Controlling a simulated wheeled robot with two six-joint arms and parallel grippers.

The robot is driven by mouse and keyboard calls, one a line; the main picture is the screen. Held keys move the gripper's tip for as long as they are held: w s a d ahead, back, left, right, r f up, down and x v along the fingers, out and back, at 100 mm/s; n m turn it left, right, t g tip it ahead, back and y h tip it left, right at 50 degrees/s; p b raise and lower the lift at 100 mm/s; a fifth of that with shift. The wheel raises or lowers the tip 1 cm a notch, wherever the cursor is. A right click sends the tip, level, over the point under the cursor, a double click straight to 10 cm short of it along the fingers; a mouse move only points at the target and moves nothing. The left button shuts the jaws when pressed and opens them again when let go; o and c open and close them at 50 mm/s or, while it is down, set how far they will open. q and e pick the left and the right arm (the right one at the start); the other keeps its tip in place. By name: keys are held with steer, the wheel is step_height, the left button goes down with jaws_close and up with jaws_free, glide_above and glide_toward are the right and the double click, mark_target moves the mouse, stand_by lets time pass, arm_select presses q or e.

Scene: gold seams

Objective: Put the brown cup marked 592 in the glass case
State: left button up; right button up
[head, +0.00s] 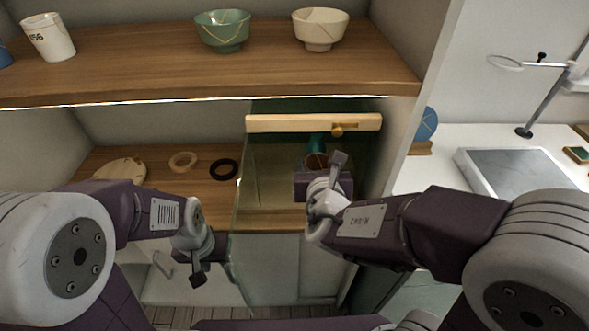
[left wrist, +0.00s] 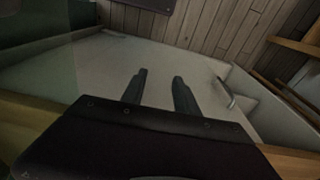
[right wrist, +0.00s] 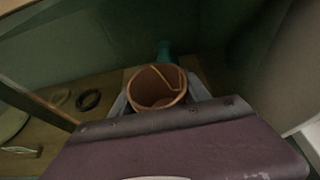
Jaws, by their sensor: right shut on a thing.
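The brown cup (head: 316,160) is in my right gripper (head: 325,178), inside or at the opening of the glass case (head: 262,165). In the right wrist view the cup (right wrist: 158,88) shows its open mouth and a gold seam, with one finger on each side. No number shows on it. I cannot tell whether its base touches the case floor. A wooden rail (head: 285,124) with a brass knob runs above the cup. My left gripper (head: 197,270) is open and empty, low in front of the cabinet; its two parted fingers show in the left wrist view (left wrist: 160,92).
A teal vessel (right wrist: 165,52) stands just behind the cup. A tan ring (head: 183,161), a black ring (head: 224,169) and a pale wooden disc (head: 120,171) lie left of the glass. The upper shelf holds a white cup (head: 50,40), a green bowl (head: 222,32) and a cream bowl (head: 320,29).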

steer(key=w+a+f, duration=0.2)
steer(key=w+a, duration=0.1)
steer(key=w+a+f+b, duration=0.1)
steer(key=w+a+f, duration=0.1)
steer(key=a+f, duration=0.1)
steer(key=shift+w+f, duration=0.1)
steer(key=shift+w, duration=0.3)
step_height(320, 180, down, 4)
steer(key=shift+f+b, duration=0.1)
steer(key=shift+b, duration=1.05)
steer(key=shift+f, duration=0.1)
steer(key=o, duration=1.5)
